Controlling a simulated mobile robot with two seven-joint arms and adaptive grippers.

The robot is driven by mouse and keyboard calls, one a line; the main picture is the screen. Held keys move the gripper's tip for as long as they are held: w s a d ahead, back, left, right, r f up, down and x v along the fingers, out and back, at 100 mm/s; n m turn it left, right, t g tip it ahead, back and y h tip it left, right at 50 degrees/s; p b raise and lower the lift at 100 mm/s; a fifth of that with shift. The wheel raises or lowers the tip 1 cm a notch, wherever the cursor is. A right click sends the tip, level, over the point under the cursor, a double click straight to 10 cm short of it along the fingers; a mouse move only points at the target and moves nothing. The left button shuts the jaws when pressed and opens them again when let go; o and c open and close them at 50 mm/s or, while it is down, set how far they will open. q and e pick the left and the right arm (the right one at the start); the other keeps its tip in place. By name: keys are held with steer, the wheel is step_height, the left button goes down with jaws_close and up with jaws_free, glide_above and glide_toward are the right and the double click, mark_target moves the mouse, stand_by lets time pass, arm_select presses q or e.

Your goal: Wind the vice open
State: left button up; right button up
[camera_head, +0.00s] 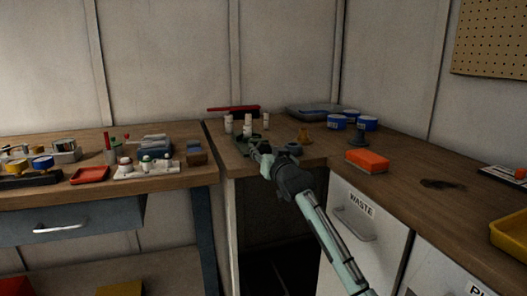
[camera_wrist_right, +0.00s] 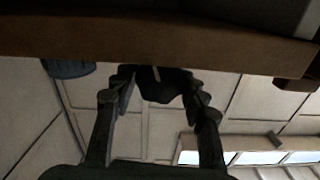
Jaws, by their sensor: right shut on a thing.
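The vice (camera_head: 243,143) is a dark green shape at the front edge of the corner bench in the head view, partly hidden by my right gripper (camera_head: 261,151). My right arm reaches up to it from the lower right. In the right wrist view my gripper (camera_wrist_right: 160,90) has its two dark fingers on either side of a dark part (camera_wrist_right: 160,82), just by the bench edge. It is shut on this part, which seems to be the vice handle; its exact shape is too dark to tell. The vice jaw gap cannot be made out. My left gripper is not in view.
White bottles (camera_head: 247,128), a brown funnel-like piece (camera_head: 305,136) and a grey ring (camera_head: 293,149) stand near the vice. A red tray (camera_head: 89,175) lies on the left bench.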

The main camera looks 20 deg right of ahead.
steer(key=shift+n, duration=3.1)
steer(key=o, duration=1.2)
steer(key=shift+c, duration=0.2)
steer(key=s, duration=1.2)
steer(key=shift+d, duration=0.15)
